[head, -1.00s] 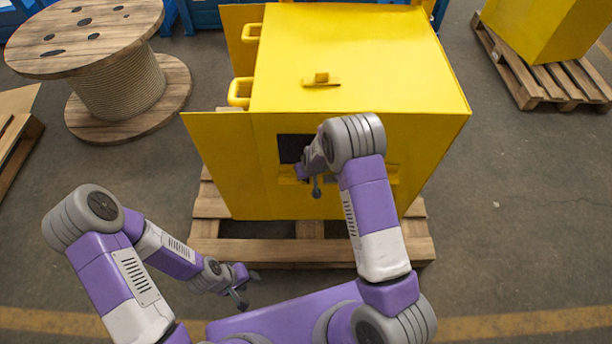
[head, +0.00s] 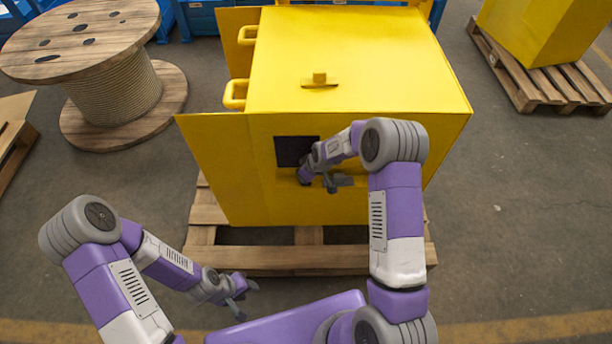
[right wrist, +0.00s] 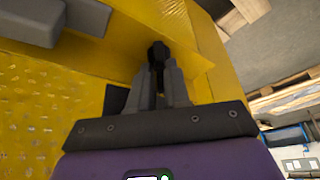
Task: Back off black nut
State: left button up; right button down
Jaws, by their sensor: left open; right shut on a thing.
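The black nut (right wrist: 157,52) shows in the right wrist view as a small dark piece between the fingertips of my right gripper (right wrist: 157,70). The gripper is shut on it, close to a yellow surface. In the head view my right gripper (head: 338,183) is at the front of the yellow housing (head: 350,65), just below and right of a dark square opening (head: 296,151). The nut itself is too small or hidden to make out there. My left gripper (head: 243,298) is open and empty, low in front of the pallet, apart from the housing.
The housing stands on a wooden pallet (head: 270,259). A yellow panel (head: 208,145) juts out at its left front. Grey blocks (right wrist: 82,17) show near my right gripper in the wrist view. A cable spool (head: 110,90) stands left.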

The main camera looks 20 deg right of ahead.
jog(key=shift+s+f, duration=0.1)
jog(key=c, duration=1.1)
grip_release()
jog(key=p+v, duration=0.2)
jog(key=v, duration=0.5)
jog(key=shift+r, duration=0.3)
jog(key=shift+d, duration=0.1)
